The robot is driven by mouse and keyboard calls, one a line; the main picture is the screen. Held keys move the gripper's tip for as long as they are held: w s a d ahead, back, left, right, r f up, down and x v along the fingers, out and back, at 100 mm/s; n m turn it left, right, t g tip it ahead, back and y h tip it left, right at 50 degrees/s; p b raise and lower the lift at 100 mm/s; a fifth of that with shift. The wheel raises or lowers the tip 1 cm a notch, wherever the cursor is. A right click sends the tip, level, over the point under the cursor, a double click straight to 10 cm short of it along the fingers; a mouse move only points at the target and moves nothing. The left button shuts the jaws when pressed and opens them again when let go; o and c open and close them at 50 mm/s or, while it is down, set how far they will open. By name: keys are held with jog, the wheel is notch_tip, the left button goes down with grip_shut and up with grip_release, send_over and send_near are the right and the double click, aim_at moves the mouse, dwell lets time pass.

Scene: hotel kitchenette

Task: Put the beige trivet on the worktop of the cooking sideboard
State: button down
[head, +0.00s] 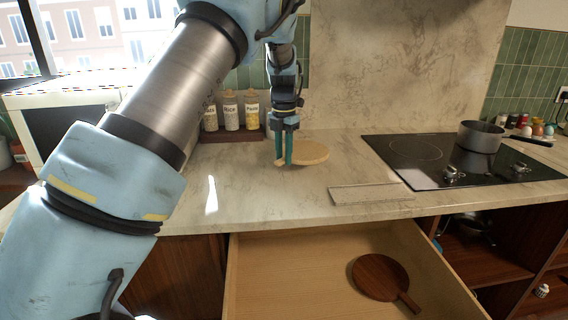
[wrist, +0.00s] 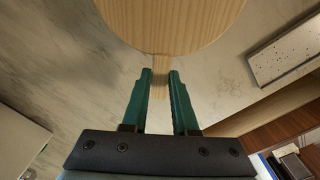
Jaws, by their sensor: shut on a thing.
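The beige trivet (head: 311,152) is a round, light wooden board with a short handle, at the worktop (head: 262,200) of the cooking sideboard. My gripper (head: 283,163) is shut on its handle, with teal fingers pointing down. In the wrist view the trivet's round part (wrist: 170,22) shows at the top, and its handle lies between my fingers (wrist: 160,82). The trivet looks flat and at or very close to the marble surface; I cannot tell whether it touches.
A speckled light slab (head: 372,194) lies at the front of the worktop. A black hob (head: 450,160) with a pot (head: 480,136) is on the right. Jars (head: 231,112) stand behind my gripper. Below, an open drawer (head: 300,270) holds a dark round wooden board (head: 381,277).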

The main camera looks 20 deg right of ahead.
jog(key=shift+f+p, duration=0.45)
jog(key=shift+f, duration=1.35)
jog(key=c, duration=0.7)
grip_release()
